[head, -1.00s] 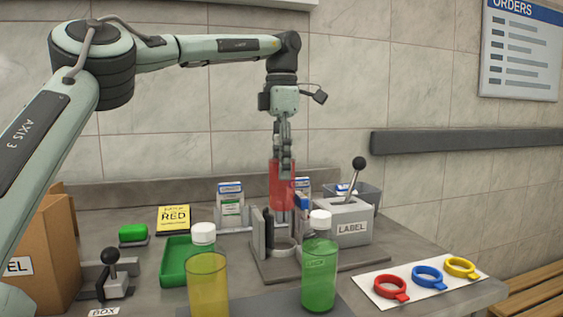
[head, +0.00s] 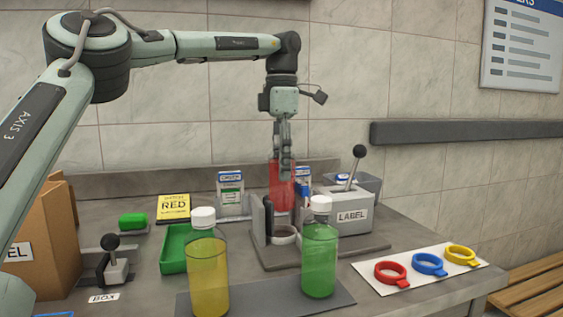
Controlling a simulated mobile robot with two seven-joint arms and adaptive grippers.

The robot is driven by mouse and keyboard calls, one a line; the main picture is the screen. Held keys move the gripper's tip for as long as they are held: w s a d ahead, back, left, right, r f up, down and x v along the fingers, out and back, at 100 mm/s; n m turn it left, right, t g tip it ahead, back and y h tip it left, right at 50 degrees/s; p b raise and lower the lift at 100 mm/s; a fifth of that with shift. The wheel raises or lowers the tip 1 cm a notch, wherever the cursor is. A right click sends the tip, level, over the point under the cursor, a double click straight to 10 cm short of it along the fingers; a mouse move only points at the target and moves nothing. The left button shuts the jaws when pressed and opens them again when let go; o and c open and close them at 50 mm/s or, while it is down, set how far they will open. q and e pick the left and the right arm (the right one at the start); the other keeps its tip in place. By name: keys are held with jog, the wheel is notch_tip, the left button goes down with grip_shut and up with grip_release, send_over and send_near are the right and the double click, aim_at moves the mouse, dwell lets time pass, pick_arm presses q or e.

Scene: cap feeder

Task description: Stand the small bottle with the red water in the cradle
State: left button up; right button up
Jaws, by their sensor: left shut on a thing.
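The small bottle with the red water (head: 276,186) hangs upright in my left gripper (head: 284,172), which is shut on its upper part. The fingers hide the top of the bottle. The cradle (head: 284,236) is a pale ring on a dark grey base plate, with a dark upright at its left. The bottle's lower end appears just above the ring and behind the dark upright. I cannot tell exactly how well it lines up in depth. My right gripper is not in view.
A yellow bottle (head: 208,272) and a green bottle (head: 319,262) stand on a dark mat in front. The label box with its lever (head: 345,213) stands right of the cradle. Coloured rings (head: 430,264) lie on a white card. A green tray (head: 174,256) lies at left.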

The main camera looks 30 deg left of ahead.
aim_at(281, 191)
pick_arm(q)
jog(key=shift+f+b, duration=0.6)
jog(key=shift+f, duration=1.45)
jog(key=shift+f, duration=0.2)
jog(key=shift+f, duration=0.75)
jog(key=o, duration=1.5)
jog(key=shift+c, duration=0.2)
jog(key=shift+c, duration=0.5)
jog(key=shift+c, duration=1.4)
